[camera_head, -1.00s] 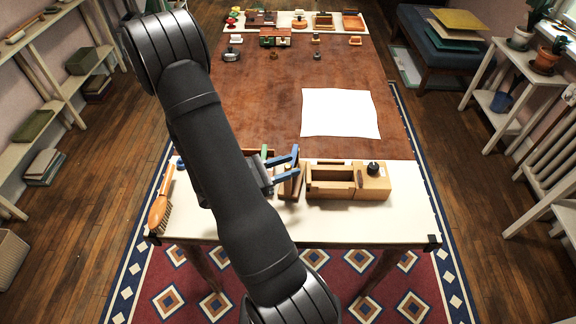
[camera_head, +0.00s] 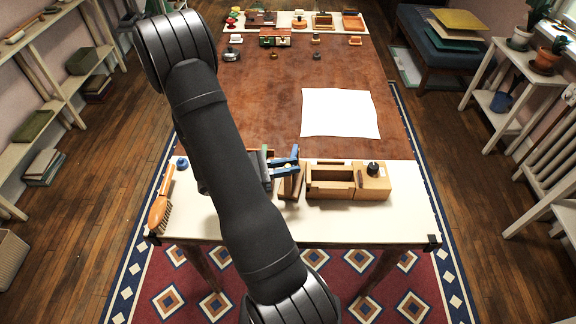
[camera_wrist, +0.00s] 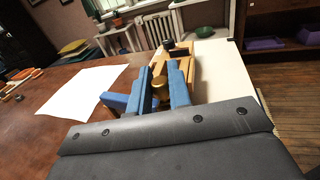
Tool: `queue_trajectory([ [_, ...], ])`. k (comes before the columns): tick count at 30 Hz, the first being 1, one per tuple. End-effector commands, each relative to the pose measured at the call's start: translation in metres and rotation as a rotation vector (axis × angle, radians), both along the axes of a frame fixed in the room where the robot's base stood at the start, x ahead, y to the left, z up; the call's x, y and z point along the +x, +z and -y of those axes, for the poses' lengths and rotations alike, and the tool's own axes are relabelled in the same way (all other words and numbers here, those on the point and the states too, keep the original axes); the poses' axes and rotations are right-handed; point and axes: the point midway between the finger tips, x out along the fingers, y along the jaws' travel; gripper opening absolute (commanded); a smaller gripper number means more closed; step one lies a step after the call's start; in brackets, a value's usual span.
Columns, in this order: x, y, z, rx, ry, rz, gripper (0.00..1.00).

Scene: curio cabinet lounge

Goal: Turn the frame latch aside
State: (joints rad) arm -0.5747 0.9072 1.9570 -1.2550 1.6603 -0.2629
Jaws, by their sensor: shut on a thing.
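My gripper (camera_head: 286,163) has blue fingers and reaches over the near end of the table, at the left side of a wooden box. In the wrist view my gripper (camera_wrist: 160,75) is shut on a small brass-coloured piece, the frame latch (camera_wrist: 160,88), which shows between the fingers. An upright brown wooden piece (camera_head: 291,188), perhaps the frame, stands just below the fingers in the head view. The fingers and my arm hide most of the latch and part of the wood around it.
The light wooden box (camera_head: 330,190) with an open compartment and a black knob (camera_head: 373,168) stands close on the right. An orange brush (camera_head: 159,204) and a blue round thing (camera_head: 182,163) lie left of my arm. A white sheet (camera_head: 340,113) lies farther back.

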Motion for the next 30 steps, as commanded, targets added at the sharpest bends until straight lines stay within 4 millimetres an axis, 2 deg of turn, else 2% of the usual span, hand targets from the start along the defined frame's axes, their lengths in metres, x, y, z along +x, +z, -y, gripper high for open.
queue_trajectory([
  [7,0.0007,0.0000,0.0000,0.002,-0.199,0.002,0.00],
  [18,0.0001,0.0001,-0.0001,0.001,-0.224,-0.001,0.00],
  [19,0.0001,0.0001,-0.0001,0.001,-0.224,-0.001,0.23],
  [21,0.0001,0.0001,-0.0001,0.001,-0.224,-0.001,0.37],
  [30,0.0000,0.0000,-0.0011,0.001,-0.223,-0.001,0.38],
])
